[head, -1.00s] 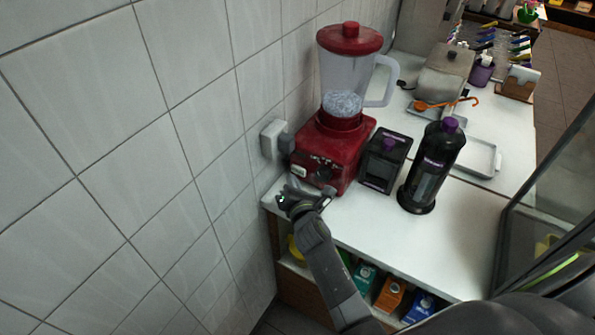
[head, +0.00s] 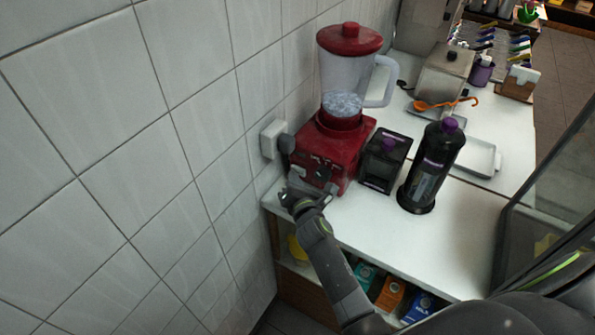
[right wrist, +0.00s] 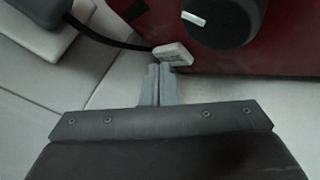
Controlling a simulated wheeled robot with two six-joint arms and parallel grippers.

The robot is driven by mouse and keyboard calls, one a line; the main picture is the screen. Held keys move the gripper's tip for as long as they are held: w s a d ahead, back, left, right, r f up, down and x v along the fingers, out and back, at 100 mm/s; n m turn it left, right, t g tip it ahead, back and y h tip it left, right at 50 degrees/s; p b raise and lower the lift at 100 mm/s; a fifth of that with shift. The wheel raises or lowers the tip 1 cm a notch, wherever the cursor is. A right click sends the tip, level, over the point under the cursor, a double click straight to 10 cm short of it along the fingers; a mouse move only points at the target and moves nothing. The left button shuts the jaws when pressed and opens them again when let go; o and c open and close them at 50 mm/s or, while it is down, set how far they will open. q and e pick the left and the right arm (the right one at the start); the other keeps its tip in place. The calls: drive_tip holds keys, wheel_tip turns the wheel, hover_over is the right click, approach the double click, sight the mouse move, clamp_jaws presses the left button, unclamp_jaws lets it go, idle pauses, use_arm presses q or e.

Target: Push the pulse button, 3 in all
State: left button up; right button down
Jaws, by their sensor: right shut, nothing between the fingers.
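The red blender (head: 325,150) stands on the white counter against the tiled wall, with a clear jar holding pale contents. In the right wrist view its red front (right wrist: 285,40) carries a dark round knob (right wrist: 228,20). The pale pulse button (right wrist: 174,53) is left of and below the knob. My right gripper (right wrist: 158,68) is shut and empty. Its fingertips are at the lower left edge of the button and overlap it in the picture; I cannot tell whether they press it. In the head view my right gripper (head: 294,184) is low at the blender's front left. My left gripper is not in view.
A black box (head: 384,162) and a dark bottle with a purple cap (head: 431,168) stand right of the blender. A white wall socket (head: 272,138) is on the left. Cartons (head: 390,293) sit on the shelf below. The counter's front right is clear.

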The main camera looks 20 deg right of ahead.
drive_tip(key=shift+w+d, duration=0.2)
drive_tip(key=shift+d, duration=0.1)
idle(0.4)
drive_tip(key=shift+s+a, duration=0.55)
drive_tip(key=shift+a, duration=0.15)
